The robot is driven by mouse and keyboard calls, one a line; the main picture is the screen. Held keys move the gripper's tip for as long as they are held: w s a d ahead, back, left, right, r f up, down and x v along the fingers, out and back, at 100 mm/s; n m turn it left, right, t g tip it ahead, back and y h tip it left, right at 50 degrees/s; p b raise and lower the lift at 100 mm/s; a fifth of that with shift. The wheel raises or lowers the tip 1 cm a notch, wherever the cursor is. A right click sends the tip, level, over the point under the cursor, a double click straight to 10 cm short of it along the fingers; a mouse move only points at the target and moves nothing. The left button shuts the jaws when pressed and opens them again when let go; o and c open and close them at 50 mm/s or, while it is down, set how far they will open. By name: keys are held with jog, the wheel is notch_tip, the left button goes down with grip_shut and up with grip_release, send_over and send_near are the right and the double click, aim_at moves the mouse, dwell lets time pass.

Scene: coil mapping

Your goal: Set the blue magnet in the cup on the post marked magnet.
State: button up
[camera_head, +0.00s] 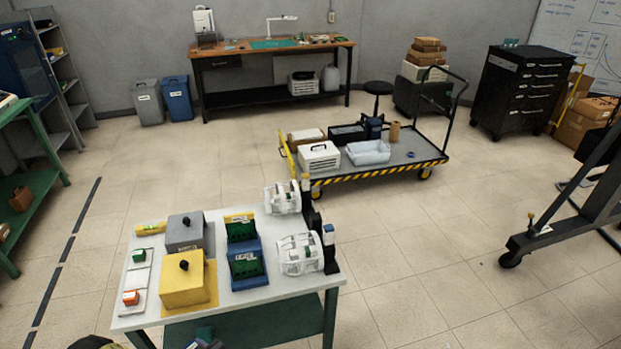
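I cannot make out the blue magnet for certain. A small blue-and-white piece (329,234) sits at the top of the front dark post (330,258) at the table's right edge; its label is too small to read. A second dark post (308,200) stands behind it with a yellowish top. Beside the posts are two white cage-like coil frames, a rear one (283,197) and a front one (300,254). A grey box (186,233) and a yellow box (184,286), each with a black knob, stand left of centre; their insides are hidden.
The white-topped table (237,300) also holds two blue holders with green boards (241,228) (247,268), a green block (139,256), an orange block (131,298) and a yellow piece (150,228). A loaded cart (400,165) stands behind. The floor right of the table is clear.

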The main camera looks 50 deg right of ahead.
notch_tip(320, 180, down, 8)
jog(key=b, duration=0.7)
jog(key=shift+w, duration=0.1)
